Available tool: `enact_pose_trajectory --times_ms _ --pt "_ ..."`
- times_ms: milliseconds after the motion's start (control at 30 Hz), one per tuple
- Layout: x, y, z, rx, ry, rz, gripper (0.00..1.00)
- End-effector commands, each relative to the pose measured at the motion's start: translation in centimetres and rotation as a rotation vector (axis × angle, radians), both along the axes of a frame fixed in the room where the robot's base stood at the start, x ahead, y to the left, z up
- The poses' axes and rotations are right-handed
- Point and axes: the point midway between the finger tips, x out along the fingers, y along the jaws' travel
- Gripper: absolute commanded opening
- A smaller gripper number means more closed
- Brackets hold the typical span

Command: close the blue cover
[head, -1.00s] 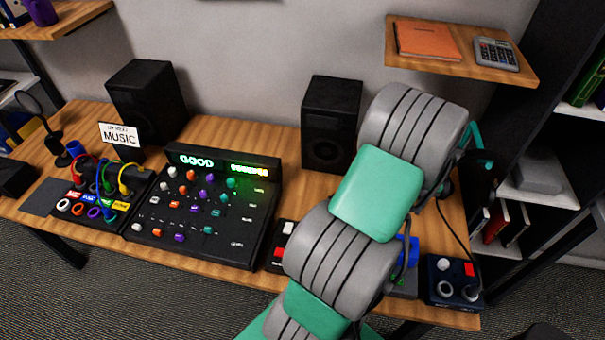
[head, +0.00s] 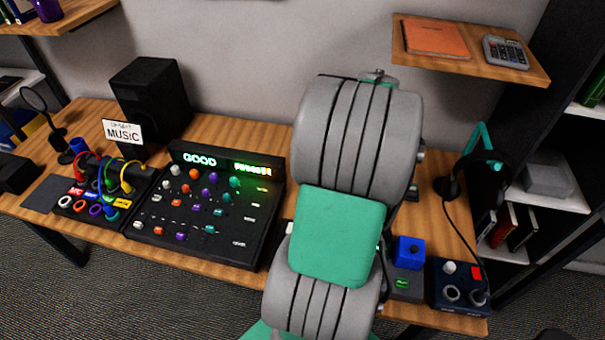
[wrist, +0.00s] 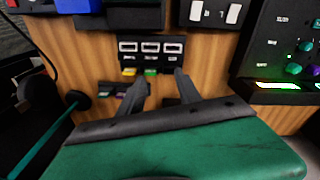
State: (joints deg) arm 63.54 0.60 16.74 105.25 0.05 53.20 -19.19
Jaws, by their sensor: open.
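The blue cover (head: 409,249) stands at the back of a small grey box (head: 407,285) with a lit green spot on its front part, right of my arm in the head view. It looks raised, though its hinge is not clear. In the wrist view only part of the blue cover (wrist: 76,5) shows at the top edge, left of centre. My gripper (wrist: 158,88) is open and empty, its two dark fingers apart over the wooden desk, away from the cover. In the head view my arm hides the gripper.
A black port block (wrist: 150,50) with coloured plugs lies just beyond my fingertips. A dark blue control box (head: 459,286) stands right of the grey box. Headphones on a teal stand (head: 480,145) are behind it. The mixer (head: 205,205) is left of my arm.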

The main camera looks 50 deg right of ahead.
Motion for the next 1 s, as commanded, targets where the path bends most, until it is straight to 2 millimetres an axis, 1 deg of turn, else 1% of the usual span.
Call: enact_pose_trajectory --times_ms 33,100,300,500,600,700,800,1000 --pt "0.9 0.9 0.2 -0.005 -0.003 0.022 0.40" --pt "2.1 2.0 0.5 -0.011 -0.008 0.047 0.40" --pt "5.0 5.4 1.4 -0.027 -0.021 0.121 0.40" --pt "7.5 9.2 2.2 -0.041 -0.037 0.197 0.40" --pt "8.4 10.8 2.5 -0.046 -0.045 0.227 0.40" --pt "9.0 11.9 2.6 -0.050 -0.049 0.248 0.40" --pt "9.2 12.5 2.7 -0.051 -0.052 0.258 0.40" --pt "9.3 12.6 2.8 -0.051 -0.053 0.260 0.40"
